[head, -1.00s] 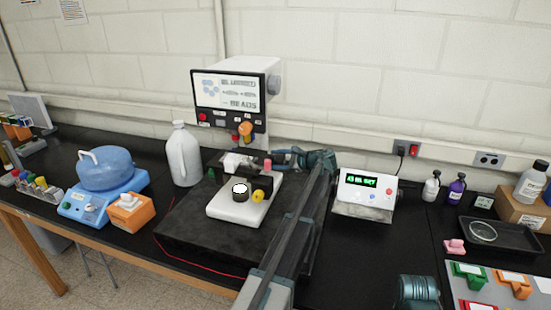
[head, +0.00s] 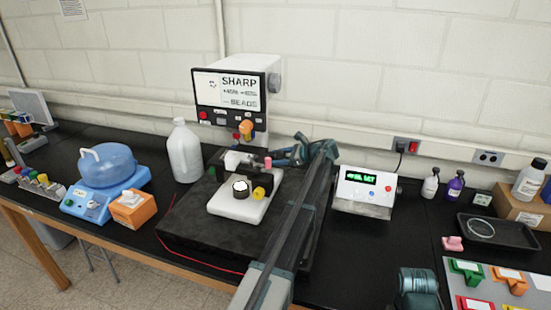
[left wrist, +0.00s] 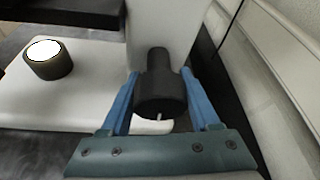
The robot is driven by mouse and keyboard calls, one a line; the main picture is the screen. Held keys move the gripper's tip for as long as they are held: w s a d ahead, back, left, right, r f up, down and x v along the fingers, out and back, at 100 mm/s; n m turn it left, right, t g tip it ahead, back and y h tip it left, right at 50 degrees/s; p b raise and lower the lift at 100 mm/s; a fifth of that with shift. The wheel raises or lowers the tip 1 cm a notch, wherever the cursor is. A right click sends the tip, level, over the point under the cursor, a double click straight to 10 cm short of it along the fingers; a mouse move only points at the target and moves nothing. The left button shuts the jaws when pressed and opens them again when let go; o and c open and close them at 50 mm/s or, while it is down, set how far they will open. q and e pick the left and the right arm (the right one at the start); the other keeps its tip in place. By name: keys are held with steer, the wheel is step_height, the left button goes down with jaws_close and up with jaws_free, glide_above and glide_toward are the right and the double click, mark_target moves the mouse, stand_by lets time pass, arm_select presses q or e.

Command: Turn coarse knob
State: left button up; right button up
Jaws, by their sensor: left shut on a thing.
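The microscope has a white base (head: 232,208) and a screen (head: 228,91) that reads "SHARP" over "BEADS". A black stepped knob (left wrist: 160,98) on its side stands between the blue fingers of my left gripper (left wrist: 161,70) in the left wrist view. The gripper is shut on this knob, with one finger on each side. In the head view my left gripper (head: 278,157) reaches the right side of the microscope, and the knob is hidden there. A black cylinder with a white top (head: 241,188) sits on the base.
A white jug (head: 184,153) stands left of the microscope. A white box with a green display (head: 368,190) stands to the right. A blue device with a water vessel (head: 105,167) and an orange box (head: 132,209) are at the left. A black tray (head: 510,237) lies at the right.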

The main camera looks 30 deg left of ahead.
arm_select(q)
steer(key=o, duration=1.3)
steer(key=shift+o, duration=0.2)
steer(key=shift+d, duration=0.1)
steer(key=p+v, duration=0.5)
steer(key=v, duration=0.8)
steer(key=shift+d, duration=0.35)
steer(key=shift+w, duration=0.1)
